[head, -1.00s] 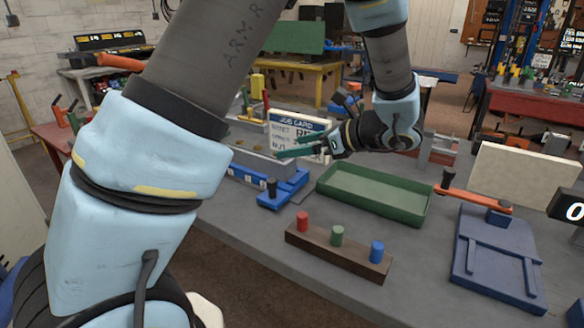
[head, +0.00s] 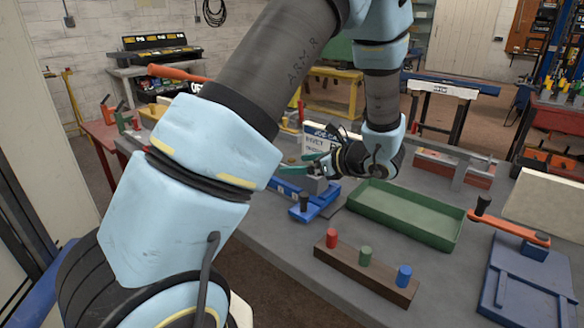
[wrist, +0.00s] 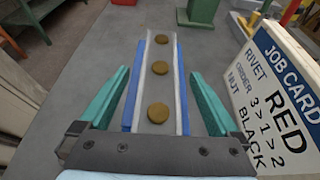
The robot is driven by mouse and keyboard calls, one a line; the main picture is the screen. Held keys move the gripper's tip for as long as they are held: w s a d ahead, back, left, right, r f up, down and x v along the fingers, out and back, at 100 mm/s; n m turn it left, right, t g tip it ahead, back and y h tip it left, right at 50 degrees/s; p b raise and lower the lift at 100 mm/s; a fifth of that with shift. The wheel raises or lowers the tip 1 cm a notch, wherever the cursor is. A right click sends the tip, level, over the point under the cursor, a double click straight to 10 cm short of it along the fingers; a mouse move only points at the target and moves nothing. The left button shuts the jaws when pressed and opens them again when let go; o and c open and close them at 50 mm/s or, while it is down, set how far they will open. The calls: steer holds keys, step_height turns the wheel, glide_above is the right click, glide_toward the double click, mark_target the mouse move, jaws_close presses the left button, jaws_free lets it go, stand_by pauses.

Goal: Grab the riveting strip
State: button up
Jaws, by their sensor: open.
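The riveting strip (wrist: 161,88), a pale grey channel with three brass-coloured round discs along it, runs away from me in the wrist view. It lies on a blue fixture (wrist: 130,104). My gripper (wrist: 160,74) is open, with one green finger on each side of the strip and a gap to both. I cannot tell its height over the strip. In the head view my gripper (head: 294,166) hangs over the blue fixture (head: 318,203), and my arm hides most of the strip.
A white job card (wrist: 275,85) stands close right of my gripper, reading RIVET RED, ORDER 3>1>2, NUT BLACK. A green tray (head: 405,215), a wooden block (head: 345,268) with red, green and blue pegs, and a blue plate jig (head: 520,285) stand on the grey bench.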

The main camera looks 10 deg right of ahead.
jaws_close()
stand_by(0.8)
